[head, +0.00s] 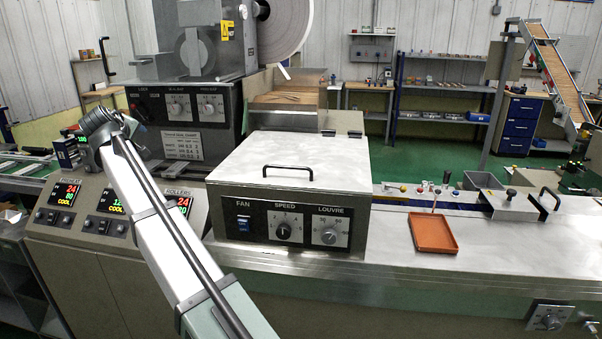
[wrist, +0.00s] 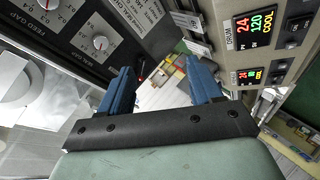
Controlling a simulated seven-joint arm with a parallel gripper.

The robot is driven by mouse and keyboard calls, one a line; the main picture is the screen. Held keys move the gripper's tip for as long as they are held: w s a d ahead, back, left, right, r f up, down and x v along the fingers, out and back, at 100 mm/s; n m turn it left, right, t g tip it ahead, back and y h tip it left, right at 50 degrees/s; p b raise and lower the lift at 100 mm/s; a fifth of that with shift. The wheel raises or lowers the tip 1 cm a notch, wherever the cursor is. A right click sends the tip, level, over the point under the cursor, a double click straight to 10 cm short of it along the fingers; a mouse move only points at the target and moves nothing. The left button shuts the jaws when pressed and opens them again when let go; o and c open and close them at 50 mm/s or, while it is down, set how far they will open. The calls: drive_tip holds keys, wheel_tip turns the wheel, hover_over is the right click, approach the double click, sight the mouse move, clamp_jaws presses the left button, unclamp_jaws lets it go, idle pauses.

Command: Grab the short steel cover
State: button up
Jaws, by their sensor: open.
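A short steel cover (head: 508,206) lies on the right part of the machine bench in the head view. In the head view my arm reaches to the far left, beside the control panels, well away from the cover. The fingers are hard to make out there. The cover is not in the wrist view.
A large pale lid (head: 290,158) with a black handle tops the fan box (head: 290,222) between my arm and the cover. An orange tray (head: 433,233) lies on the bench left of the cover. Small coloured knobs (head: 420,189) line the bench's back edge. Bare steel surface (head: 500,254) lies in front.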

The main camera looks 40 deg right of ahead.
drive_tip(key=d+r+m+g+h, duration=0.1)
drive_tip(key=d+r+m+h, duration=0.25)
drive_tip(key=d, duration=1.25)
drive_tip(key=s+d+r+m+g+h, duration=0.1)
drive_tip(key=s+d+m+g, duration=0.3)
drive_tip(key=d, duration=1.1)
drive_tip(key=s+d+m+g+h, duration=0.15)
drive_tip(key=s+d, duration=0.45)
drive_tip(key=d, duration=1)
drive_tip(key=s+d+r+m+g+h, duration=0.1)
drive_tip(key=s+d+m, duration=0.35)
drive_tip(key=d, duration=1.05)
drive_tip(key=m+g+y, duration=0.4)
drive_tip(key=m+y, duration=0.5)
drive_tip(key=m, duration=0.3)
hover_over(512, 190)
drive_tip(key=a, duration=0.3)
wheel_tip(512, 190, down, 15)
drive_tip(key=shift+n, duration=0.25)
drive_tip(key=x, duration=1.3)
drive_tip(key=shift+s+a+f, duration=0.1)
drive_tip(key=shift+a+f, duration=0.2)
drive_tip(key=shift+c, duration=0.3)
